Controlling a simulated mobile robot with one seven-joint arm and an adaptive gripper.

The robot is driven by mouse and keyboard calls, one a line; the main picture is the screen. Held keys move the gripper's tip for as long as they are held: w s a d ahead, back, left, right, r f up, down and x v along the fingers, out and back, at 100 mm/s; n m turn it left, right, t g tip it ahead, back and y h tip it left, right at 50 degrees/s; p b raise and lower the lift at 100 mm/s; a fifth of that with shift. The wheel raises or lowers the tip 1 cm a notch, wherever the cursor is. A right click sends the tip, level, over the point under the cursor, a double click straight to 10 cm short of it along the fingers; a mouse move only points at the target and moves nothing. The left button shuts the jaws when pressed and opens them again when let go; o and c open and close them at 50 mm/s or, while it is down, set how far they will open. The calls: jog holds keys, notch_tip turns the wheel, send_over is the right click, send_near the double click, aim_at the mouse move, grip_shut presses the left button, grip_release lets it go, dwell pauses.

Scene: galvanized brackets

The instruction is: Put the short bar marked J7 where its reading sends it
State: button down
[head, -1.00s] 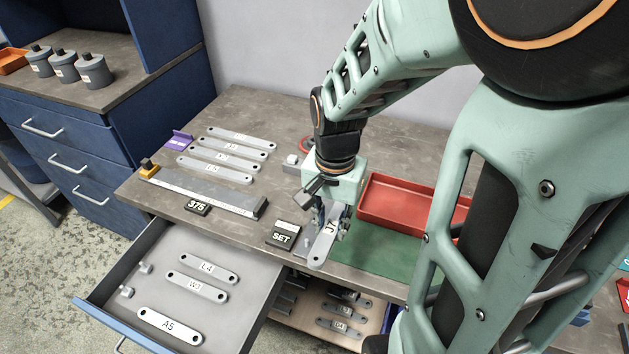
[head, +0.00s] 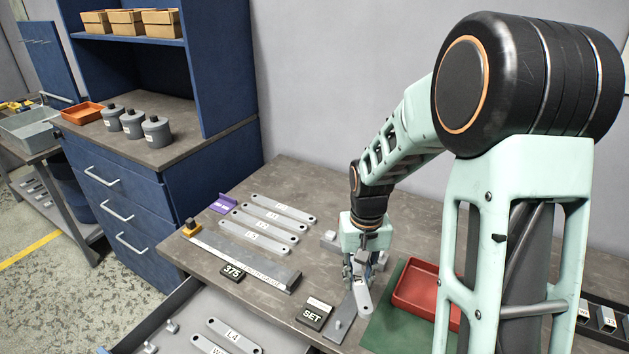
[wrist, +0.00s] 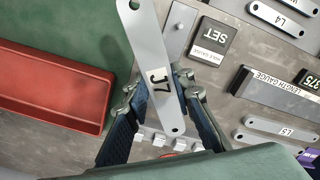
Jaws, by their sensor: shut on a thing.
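My gripper (head: 361,274) is shut on the short grey bar marked J7 (head: 363,297), which has a hole near each end. In the wrist view the J7 bar (wrist: 151,62) runs between the fingers, its label facing the camera. The bar is above a grey hole gauge plate (head: 344,328) with a small pin, which also shows beside the bar in the wrist view (wrist: 179,30). The black display next to it (head: 312,316) reads SET. The length gauge (head: 240,258) lies to the left, and its display (head: 232,273) reads 375.
Several labelled bars (head: 265,232) lie behind the length gauge near a purple marker (head: 223,204). A red tray (head: 403,304) sits on a green mat (head: 388,328) to the right. An open drawer (head: 187,309) at the front holds bars, including L4 (head: 234,335).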

aim_at(365, 313)
jog(key=s+r+m, duration=0.1)
jog(key=s+m, duration=0.1)
jog(key=s, duration=0.1)
jog(key=s+r+m+b, duration=0.1)
jog(key=s+m, duration=0.1)
jog(key=s, duration=0.2)
jog(key=s+a+r+m, duration=0.1)
jog(key=s+m, duration=0.1)
jog(key=s, duration=0.2)
jog(key=shift+m, duration=0.4)
